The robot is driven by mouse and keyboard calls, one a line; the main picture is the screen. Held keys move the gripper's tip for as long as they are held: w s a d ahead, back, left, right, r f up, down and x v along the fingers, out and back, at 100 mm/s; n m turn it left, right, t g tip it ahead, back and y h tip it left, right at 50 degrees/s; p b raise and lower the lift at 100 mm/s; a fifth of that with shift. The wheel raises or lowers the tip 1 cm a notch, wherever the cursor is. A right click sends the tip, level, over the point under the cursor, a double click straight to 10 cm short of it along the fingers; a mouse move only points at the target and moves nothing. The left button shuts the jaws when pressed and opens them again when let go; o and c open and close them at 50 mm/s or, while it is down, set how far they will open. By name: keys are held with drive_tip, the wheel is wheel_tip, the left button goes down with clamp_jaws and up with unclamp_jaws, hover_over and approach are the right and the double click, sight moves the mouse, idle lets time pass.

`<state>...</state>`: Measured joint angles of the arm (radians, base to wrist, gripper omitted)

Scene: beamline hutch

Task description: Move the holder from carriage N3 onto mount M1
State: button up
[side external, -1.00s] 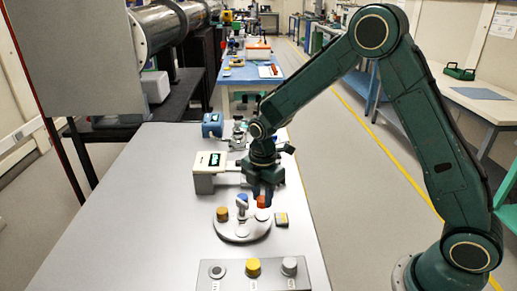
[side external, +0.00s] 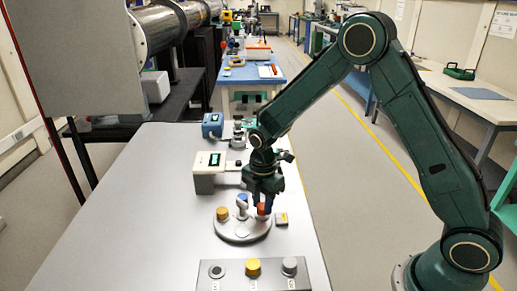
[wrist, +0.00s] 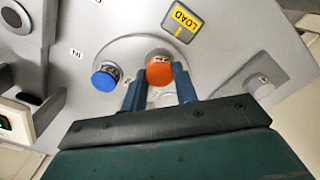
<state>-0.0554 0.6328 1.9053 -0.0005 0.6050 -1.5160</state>
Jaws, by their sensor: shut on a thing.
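My gripper (side external: 263,207) is low over the round carousel (side external: 236,237), shut on the orange-capped holder (side external: 262,210) at its right side. In the wrist view, the orange cap (wrist: 160,71) sits between my two blue fingers. The holder's lower part is mostly hidden, so I cannot tell whether it touches its seat. A yellow-capped holder (side external: 222,213) and a blue-capped one (side external: 242,200) also stand on the carousel. The front panel (side external: 236,282) carries a dark-centred round fitting (side external: 217,271), a yellow knob-like piece (side external: 253,267) and a grey one (side external: 289,266). Their labels are too small to read.
A yellow-and-black LOAD plate (wrist: 182,22) lies beside the carousel near the orange cap. A white box with a green display (side external: 209,165) and a blue box (side external: 212,125) stand farther back. The left of the table (side external: 130,210) is clear.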

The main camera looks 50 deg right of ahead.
drive_tip(key=shift+f, duration=0.6)
idle(0.7)
drive_tip(key=o, duration=1)
drive_tip(key=shift+o, duration=0.2)
drive_tip(key=shift+r, duration=0.1)
wheel_tip(320, 180, up, 14)
